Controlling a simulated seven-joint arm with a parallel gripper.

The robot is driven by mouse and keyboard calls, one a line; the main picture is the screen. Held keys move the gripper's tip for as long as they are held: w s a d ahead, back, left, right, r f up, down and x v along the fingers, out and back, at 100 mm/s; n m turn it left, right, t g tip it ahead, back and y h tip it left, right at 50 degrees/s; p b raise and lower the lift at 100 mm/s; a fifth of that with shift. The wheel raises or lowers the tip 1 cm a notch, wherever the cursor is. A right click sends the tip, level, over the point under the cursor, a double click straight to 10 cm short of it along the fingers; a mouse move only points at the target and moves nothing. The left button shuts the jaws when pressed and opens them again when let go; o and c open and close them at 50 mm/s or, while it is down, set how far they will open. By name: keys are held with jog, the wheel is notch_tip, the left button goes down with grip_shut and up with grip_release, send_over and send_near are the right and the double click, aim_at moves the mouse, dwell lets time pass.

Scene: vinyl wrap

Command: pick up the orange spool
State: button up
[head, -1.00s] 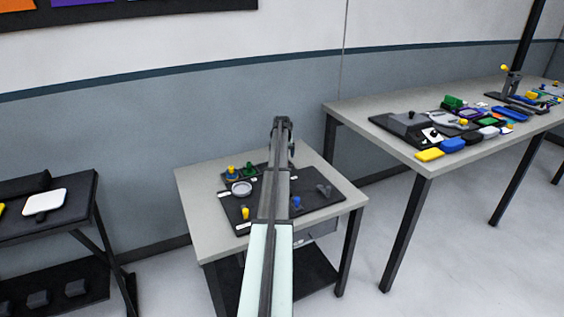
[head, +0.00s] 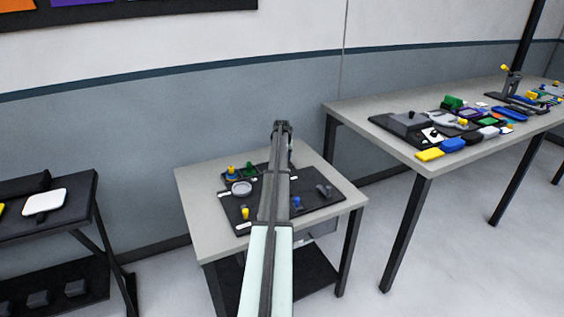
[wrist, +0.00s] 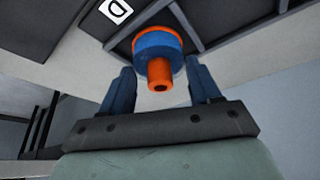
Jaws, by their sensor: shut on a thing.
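The orange spool (wrist: 160,72) shows in the wrist view, with an orange end and stem and a wide blue band around its middle. In the head view my arm reaches out over the small grey table (head: 195,190). The spool cannot be made out there, and my gripper is largely hidden by the arm.
A black mat (head: 325,203) on the small table holds a round grey dish (head: 241,188), a yellow peg (head: 245,213) and a blue peg (head: 297,202). A longer table (head: 375,112) with many parts stands to the right. A dark bench stands at the left.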

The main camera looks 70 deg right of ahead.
jog(key=shift+c, duration=0.3)
notch_tip(320, 180, up, 9)
jog(key=w+a+r, duration=0.2)
jog(key=w, duration=0.2)
jog(key=n+t+y, duration=0.2)
jog(key=n, duration=0.6)
send_over(239, 187)
jog(key=s+a, duration=0.1)
jog(key=s, duration=0.1)
jog(key=shift+t, duration=0.3)
jog(key=shift+a+f, duration=0.2)
jog(key=shift+f, duration=4.35)
jog(key=shift+f, duration=0.1)
